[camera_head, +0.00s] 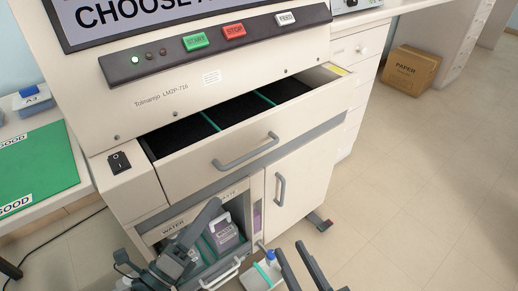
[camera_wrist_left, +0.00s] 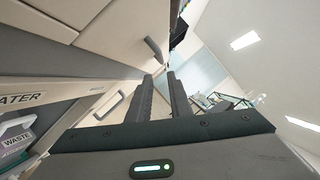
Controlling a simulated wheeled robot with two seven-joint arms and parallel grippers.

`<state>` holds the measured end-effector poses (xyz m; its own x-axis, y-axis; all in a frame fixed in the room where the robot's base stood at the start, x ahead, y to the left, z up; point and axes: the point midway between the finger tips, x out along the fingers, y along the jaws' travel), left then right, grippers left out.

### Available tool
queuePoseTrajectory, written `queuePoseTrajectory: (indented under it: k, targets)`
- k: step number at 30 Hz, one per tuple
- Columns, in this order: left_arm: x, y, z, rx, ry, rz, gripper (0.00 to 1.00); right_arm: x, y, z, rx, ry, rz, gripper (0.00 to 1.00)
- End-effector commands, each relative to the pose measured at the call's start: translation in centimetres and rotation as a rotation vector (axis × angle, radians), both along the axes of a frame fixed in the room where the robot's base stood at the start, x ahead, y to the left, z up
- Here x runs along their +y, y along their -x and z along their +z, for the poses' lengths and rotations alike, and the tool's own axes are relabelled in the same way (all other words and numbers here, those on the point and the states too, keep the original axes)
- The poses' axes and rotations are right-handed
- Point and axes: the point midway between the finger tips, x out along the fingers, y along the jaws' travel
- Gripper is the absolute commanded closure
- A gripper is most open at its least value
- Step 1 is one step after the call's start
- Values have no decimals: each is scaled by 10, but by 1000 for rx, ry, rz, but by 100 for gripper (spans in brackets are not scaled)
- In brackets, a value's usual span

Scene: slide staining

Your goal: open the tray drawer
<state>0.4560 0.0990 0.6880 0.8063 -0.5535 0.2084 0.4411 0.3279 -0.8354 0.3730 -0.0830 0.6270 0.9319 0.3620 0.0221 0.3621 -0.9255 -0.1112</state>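The tray drawer (camera_head: 205,172) is pulled out of the cream machine, showing black compartments with green dividers. Its grey bar handle (camera_head: 245,152) is on the front and free of both grippers. My left gripper (camera_head: 212,208) is below and left of the handle, in front of the lower bay. In the left wrist view its two dark fingers (camera_wrist_left: 160,76) are apart with nothing between them. A grey handle (camera_wrist_left: 153,48) appears just beyond the tips. My right gripper (camera_head: 288,246) is low in the head view, fingers apart and empty.
A cabinet door with a vertical handle (camera_head: 280,189) is below the drawer. The lower bay holds a container (camera_head: 225,235). A blue-capped bottle (camera_head: 271,257) is near my right gripper. A green mat (camera_head: 38,165) lies at left. Floor at right is clear up to a cardboard box (camera_head: 410,70).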

Motion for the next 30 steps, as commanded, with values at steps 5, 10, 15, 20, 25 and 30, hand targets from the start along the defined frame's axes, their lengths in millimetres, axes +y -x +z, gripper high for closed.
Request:
queuePoseTrajectory:
  k: [5,10,15,20,25,30]
  targets:
    - [0,0,0,-1,0,0,82,0,0,0,0,0,0,69]
    - [0,0,0,0,0,0,82,0,0,0,0,0,0,69]
    - [-2,-4,1,0,1,-1,82,0,0,0,4,1,0,69]
    - [-9,-13,4,0,2,0,82,0,0,-2,11,3,0,69]
    - [-20,-29,9,-3,2,-1,82,-1,-1,-3,21,6,0,69]
    - [-33,-48,14,-2,1,-2,82,-2,-1,-6,35,11,-1,69]
